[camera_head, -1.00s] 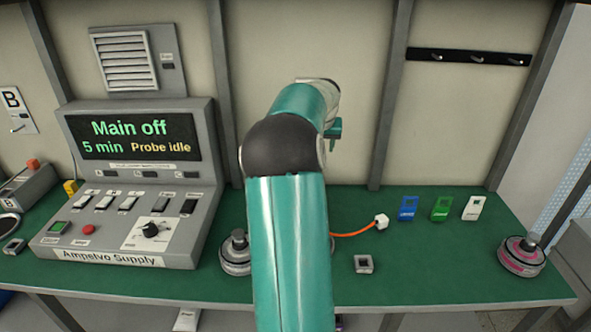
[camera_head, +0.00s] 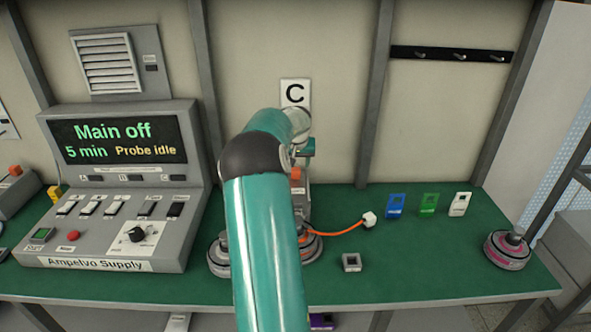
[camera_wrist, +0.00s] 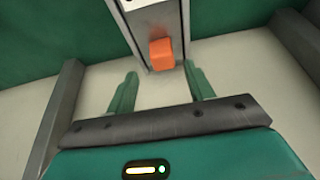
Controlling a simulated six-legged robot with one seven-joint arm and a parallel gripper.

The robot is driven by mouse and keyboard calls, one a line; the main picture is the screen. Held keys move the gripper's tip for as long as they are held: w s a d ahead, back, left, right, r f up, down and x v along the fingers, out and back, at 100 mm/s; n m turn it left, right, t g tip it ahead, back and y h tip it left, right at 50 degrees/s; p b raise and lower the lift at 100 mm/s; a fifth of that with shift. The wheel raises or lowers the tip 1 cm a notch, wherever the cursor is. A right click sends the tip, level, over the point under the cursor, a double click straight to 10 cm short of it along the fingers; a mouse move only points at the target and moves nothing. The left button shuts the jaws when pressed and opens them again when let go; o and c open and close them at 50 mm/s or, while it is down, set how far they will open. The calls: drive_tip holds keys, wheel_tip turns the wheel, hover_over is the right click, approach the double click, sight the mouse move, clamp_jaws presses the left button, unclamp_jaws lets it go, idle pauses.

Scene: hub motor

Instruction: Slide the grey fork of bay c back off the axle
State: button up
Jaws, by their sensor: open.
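Bay c is marked by a C sign (camera_head: 295,93) on the back wall. Below it, partly behind my arm, stands a grey upright with an orange block (camera_head: 296,174). In the wrist view the grey upright (camera_wrist: 152,22) carries the orange block (camera_wrist: 161,54) at its end. I cannot tell which part of it is the fork, and the axle is not clearly visible. My gripper (camera_wrist: 162,82) is open, its two teal fingers apart. The orange block lies just beyond the fingertips, roughly between them, and nothing is held.
A round hub (camera_head: 218,258) stands left of my arm; another is partly hidden behind it. An orange cable leads to a white plug (camera_head: 369,218). A small grey block (camera_head: 351,262), coloured tags and a pink-banded hub (camera_head: 507,250) lie right. The supply console (camera_head: 120,190) is left.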

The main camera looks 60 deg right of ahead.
drive_tip(key=x, duration=0.4)
drive_tip(key=shift+w+f, duration=0.25)
drive_tip(key=shift+f, duration=0.1)
clamp_jaws()
